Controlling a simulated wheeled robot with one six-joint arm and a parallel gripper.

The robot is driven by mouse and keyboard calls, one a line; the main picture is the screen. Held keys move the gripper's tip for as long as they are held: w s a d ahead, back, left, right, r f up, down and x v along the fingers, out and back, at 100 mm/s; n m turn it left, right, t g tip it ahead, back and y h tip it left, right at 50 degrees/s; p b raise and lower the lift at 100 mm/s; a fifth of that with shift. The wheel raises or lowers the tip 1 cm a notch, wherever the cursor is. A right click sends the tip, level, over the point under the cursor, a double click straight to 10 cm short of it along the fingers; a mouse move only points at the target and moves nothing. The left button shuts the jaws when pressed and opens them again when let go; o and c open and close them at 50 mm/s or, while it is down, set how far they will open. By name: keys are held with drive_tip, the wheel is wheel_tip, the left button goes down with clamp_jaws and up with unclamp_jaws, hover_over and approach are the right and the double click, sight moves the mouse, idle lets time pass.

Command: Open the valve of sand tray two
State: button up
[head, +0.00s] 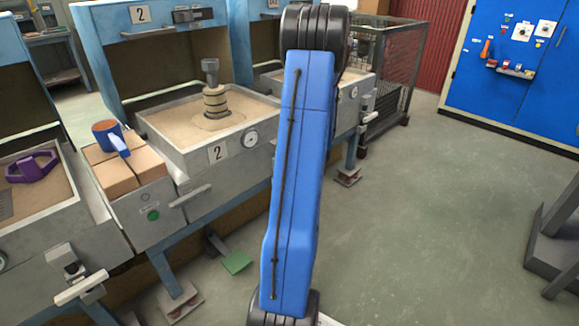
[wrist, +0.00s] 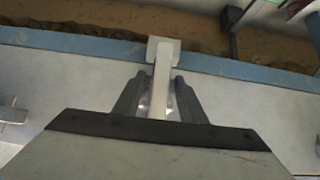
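Sand tray two (head: 166,152) is a grey metal tray of sand with a "2" plate (head: 217,153) and a round gauge (head: 251,138) on its front. My blue arm hides the front to the right of the gauge, so no valve of tray two shows there in the head view. My gripper is hidden in the head view. In the wrist view, a pale valve lever (wrist: 163,82) runs from a square end piece toward my palm. My gripper (wrist: 164,80) has one dark finger on each side of it. The fingertips look closed against the lever.
A pale bar handle (head: 190,195) sticks out at tray two's lower left. A blue-handled pot (head: 107,133) stands on bricks to the left. Another pale lever (head: 80,288) shows lower left. A wire cage (head: 402,65) stands behind right.

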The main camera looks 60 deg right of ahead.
drive_tip(key=v, duration=1.7)
drive_tip(key=shift+r, duration=0.2)
drive_tip(key=shift+a, duration=0.1)
